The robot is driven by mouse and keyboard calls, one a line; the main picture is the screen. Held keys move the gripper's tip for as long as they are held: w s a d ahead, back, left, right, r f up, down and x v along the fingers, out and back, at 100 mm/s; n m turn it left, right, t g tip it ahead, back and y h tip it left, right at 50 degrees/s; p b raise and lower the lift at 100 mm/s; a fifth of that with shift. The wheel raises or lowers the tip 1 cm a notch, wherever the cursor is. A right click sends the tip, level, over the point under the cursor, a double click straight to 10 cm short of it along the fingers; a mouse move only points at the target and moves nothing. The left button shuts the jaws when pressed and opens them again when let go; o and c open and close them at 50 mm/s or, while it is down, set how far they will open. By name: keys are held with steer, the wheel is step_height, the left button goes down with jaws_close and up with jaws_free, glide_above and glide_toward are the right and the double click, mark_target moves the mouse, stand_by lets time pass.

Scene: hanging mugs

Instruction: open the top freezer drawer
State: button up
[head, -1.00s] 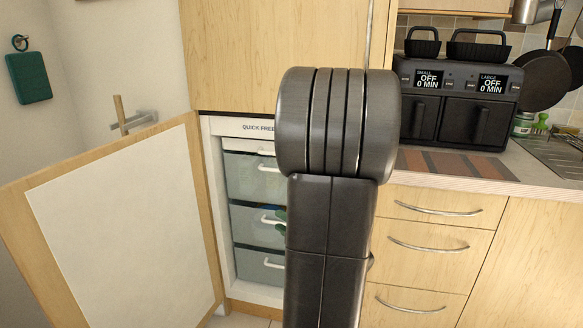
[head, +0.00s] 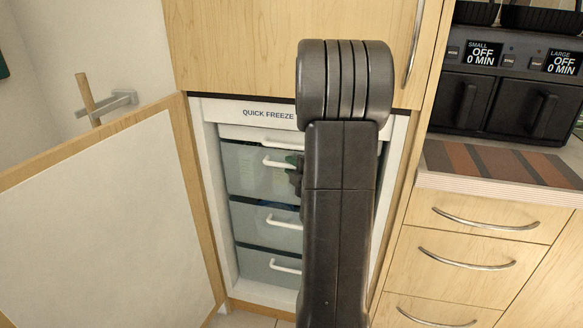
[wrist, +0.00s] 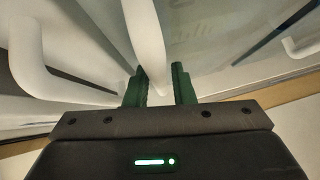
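The freezer (head: 212,150) stands open behind its hinged door. A narrow white-fronted compartment with a white handle (head: 278,139) lies at the top. Below it, the upper grey drawer (head: 248,178) has its own white handle (head: 278,161) and looks closed. In the head view my arm hides the right part of the drawers, and only a dark bit of my gripper (head: 295,174) shows beside that handle. In the wrist view my gripper (wrist: 158,84) is open, its green fingers apart. A white handle (wrist: 146,40) runs between them, seemingly the upper grey drawer's; contact is unclear.
The open wooden door (head: 95,215) with a white inner panel fills the left. Lower drawers have white handles (head: 284,222). Another white handle (wrist: 30,55) is close on the wrist view's left. Closed kitchen drawers (head: 470,240) and a counter with an air fryer (head: 500,100) stand right.

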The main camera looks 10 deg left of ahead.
steer(key=shift+w+a, duration=0.15)
steer(key=shift+a, duration=0.05)
jaws_close()
steer(key=shift+f, duration=0.1)
